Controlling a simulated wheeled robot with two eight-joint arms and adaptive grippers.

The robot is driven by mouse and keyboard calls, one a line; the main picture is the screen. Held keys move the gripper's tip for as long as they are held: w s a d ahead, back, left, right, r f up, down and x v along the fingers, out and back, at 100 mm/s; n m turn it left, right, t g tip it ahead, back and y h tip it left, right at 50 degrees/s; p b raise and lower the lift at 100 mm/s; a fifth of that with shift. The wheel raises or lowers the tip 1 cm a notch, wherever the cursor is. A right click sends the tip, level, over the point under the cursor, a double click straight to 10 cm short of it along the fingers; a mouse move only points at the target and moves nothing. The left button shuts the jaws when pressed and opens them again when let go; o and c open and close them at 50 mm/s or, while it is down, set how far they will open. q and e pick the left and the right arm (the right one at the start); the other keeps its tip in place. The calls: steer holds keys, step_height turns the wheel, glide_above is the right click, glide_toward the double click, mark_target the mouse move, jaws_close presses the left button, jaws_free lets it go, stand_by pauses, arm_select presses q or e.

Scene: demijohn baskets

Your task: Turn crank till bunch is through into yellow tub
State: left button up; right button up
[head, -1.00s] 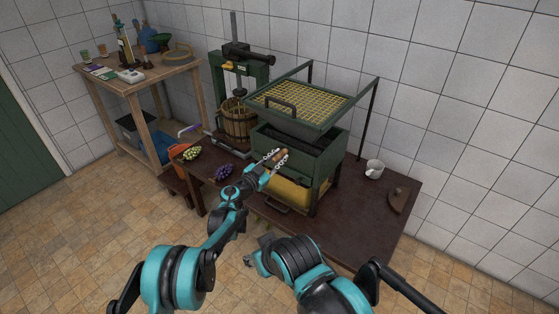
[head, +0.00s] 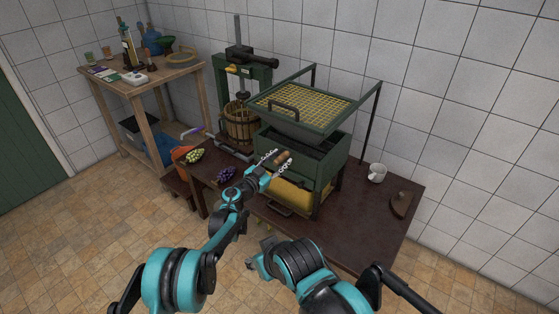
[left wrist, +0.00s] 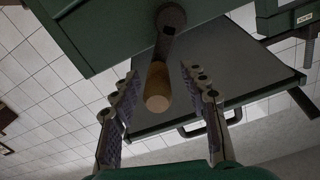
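The green crusher (head: 301,164) stands on the dark table, with the yellow tub (head: 289,197) beneath it. The crank has a wooden handle (head: 283,157), which also shows in the left wrist view (left wrist: 157,88) on a dark arm. My left gripper (head: 275,163) is open, its fingers on either side of the handle with gaps; in the left wrist view the gripper (left wrist: 160,80) points at it. The crusher's inside is hidden. My right gripper (head: 257,261) is low in front, its fingers unclear.
A yellow grid in a green frame (head: 303,103) sits above the crusher. A press with a wooden basket (head: 240,122) stands to its left. A white mug (head: 377,173) and a brown piece (head: 401,203) lie at right. The table's front right is clear.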

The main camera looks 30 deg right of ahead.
arm_select(q)
steer(key=shift+s, duration=0.1)
steer(key=v, duration=1.2)
